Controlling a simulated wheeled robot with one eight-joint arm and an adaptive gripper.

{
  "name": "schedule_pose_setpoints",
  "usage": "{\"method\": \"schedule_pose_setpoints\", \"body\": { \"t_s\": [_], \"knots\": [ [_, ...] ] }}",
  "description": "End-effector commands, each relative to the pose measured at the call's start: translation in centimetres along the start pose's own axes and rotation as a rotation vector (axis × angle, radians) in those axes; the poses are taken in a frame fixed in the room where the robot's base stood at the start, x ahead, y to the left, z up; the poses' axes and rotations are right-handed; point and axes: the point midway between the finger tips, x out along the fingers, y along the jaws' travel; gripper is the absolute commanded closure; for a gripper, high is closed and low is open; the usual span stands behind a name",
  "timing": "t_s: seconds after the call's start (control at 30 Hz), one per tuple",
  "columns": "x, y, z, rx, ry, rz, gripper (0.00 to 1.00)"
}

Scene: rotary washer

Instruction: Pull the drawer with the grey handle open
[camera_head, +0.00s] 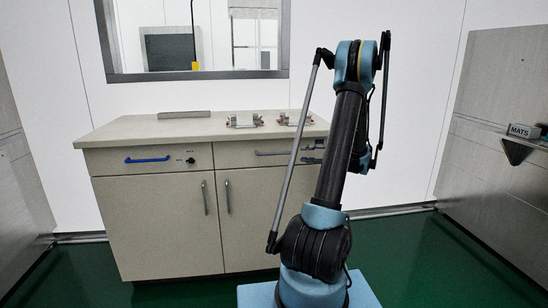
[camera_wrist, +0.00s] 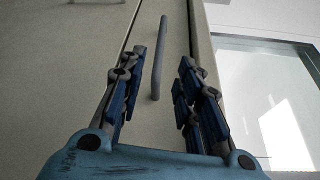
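The grey handle (camera_head: 272,153) is a thin bar on the right drawer (camera_head: 233,155) of a beige cabinet. The drawer front looks flush with the cabinet. In the wrist view the handle (camera_wrist: 160,58) runs up and down the picture, in the gap between the fingers of my gripper (camera_wrist: 164,56). The fingers are spread, one each side of the bar, and no contact shows. I cannot tell how deep the bar sits between them. In the head view my gripper (camera_head: 312,150) is mostly hidden behind my arm, near the handle's right end.
The left drawer has a blue handle (camera_head: 148,159) and a dark lock knob. Two cabinet doors (camera_head: 157,229) are below. On the countertop (camera_head: 125,130) are a flat grey bar (camera_head: 184,115) and small metal fixtures (camera_head: 244,120). Green floor (camera_head: 430,260) is clear at right.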

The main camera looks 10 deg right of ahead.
Motion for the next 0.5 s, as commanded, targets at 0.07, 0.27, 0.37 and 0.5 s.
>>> {"method": "schedule_pose_setpoints", "body": {
  "t_s": [0.07, 0.27, 0.37, 0.5],
  "knots": [
    [1.7, 0.0, 0.1, 0.0, -0.005, 0.001, 0.69],
    [5.3, 0.0, 0.2, -0.001, -0.006, 0.002, 0.69],
    [7.1, 0.0, 0.2, -0.001, -0.006, 0.002, 0.69],
    [9.5, 0.0, 0.2, -0.001, -0.005, 0.002, 0.69]
  ]
}}
